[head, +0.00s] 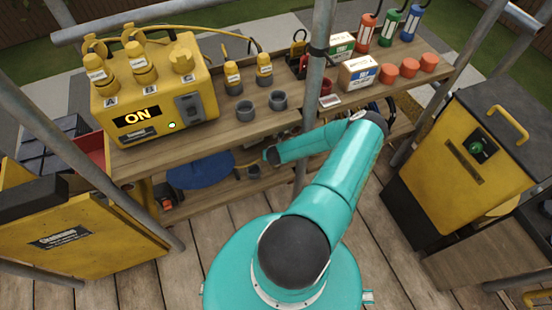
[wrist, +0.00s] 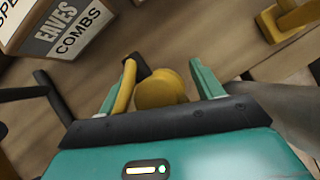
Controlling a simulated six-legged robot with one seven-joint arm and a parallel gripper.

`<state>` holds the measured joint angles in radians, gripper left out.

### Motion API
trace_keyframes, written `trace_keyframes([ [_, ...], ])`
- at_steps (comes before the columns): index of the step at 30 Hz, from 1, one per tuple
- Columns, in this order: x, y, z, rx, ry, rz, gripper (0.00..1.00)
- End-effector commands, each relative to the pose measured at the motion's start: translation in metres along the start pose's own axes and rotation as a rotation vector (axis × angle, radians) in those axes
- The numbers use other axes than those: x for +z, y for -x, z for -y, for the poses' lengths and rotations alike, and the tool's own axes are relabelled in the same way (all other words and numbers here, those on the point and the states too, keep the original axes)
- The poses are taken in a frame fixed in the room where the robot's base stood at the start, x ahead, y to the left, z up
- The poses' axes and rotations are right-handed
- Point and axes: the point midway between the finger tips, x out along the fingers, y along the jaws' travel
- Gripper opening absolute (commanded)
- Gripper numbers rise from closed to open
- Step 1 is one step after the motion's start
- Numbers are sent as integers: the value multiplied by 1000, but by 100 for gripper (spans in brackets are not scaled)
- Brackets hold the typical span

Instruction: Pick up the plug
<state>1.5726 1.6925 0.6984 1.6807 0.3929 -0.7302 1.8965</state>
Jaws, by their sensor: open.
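In the wrist view my gripper (wrist: 153,78) is open, with one teal finger on each side of a round yellow plug (wrist: 160,92). A yellow cable loop curves up on the plug's left, beside the left finger. The plug's lower part is hidden by the gripper body, and I cannot tell whether the fingers touch it. In the head view my gripper (head: 270,156) reaches in under the upper shelf, by a small yellow and dark item (head: 250,170) on the lower shelf.
A yellow power box (head: 155,90) reading ON stands on the upper shelf (head: 215,125), with plugs at A and B. Two more yellow plugs (head: 264,68) stand beside grey cups (head: 278,100). A scaffold pole (head: 312,110) rises beside my arm. A box marked EAVES COMBS (wrist: 65,30) is close to my gripper.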

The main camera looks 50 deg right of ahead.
Motion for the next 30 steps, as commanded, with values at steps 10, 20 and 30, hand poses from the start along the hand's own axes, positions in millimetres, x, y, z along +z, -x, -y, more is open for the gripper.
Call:
trace_keyframes([
  [10,0,0,0,0,0,0,17],
  [20,0,1,0,0,1,0,13],
  [30,8,5,1,1,3,2,13],
])
